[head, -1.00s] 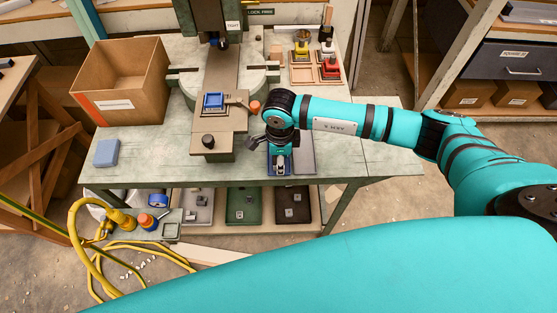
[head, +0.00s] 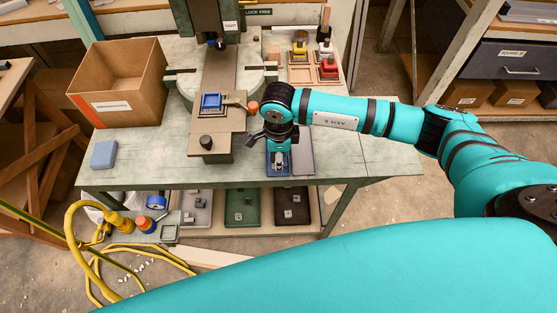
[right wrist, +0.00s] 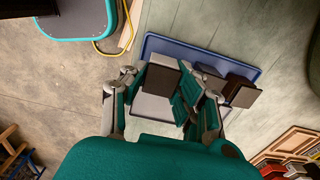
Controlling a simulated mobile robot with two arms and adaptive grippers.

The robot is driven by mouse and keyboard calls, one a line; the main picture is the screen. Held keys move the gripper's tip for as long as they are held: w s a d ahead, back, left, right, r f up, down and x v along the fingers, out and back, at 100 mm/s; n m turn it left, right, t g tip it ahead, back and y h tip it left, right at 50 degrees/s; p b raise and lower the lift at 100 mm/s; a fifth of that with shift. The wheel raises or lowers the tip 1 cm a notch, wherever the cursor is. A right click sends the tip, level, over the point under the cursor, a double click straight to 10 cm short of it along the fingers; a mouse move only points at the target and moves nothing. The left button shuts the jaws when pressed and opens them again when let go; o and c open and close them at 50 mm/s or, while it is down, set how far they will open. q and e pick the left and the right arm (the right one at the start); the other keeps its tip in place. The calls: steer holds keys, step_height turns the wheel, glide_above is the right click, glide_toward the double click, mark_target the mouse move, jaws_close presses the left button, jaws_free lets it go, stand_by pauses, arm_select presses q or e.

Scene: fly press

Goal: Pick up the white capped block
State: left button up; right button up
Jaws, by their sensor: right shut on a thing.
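My right gripper (right wrist: 160,86) is shut on a block (right wrist: 163,75) with a pale edge and a dark brown face in the right wrist view. I cannot clearly make out a white cap on it. The gripper and block are over the blue tray (right wrist: 206,53), and I cannot tell whether the block touches it. My left gripper is out of view.
The press bed (head: 215,135) with a blue fixture (head: 211,101) and an orange knob (head: 253,107) stands left of my gripper. A cardboard box (head: 115,95) and blue block (head: 104,154) are farther left. The table's right side is clear.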

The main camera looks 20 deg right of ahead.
steer(key=shift+w+r+b, duration=0.1)
steer(key=shift+r+b, duration=0.2)
steer(key=shift+r, duration=0.3)
steer(key=s+a+r+b, duration=0.1)
steer(key=s+b, duration=0.1)
steer(key=s, duration=0.5)
steer(key=s+a+r+b, duration=0.1)
steer(key=s+a+b, duration=0.1)
steer(key=s, duration=0.6)
steer(key=w+d+r+n, duration=0.7)
steer(key=d+r+n, duration=0.1)
steer(key=n, duration=1.3)
steer(key=shift+d+r, duration=0.15)
steer(key=shift+r, duration=0.55)
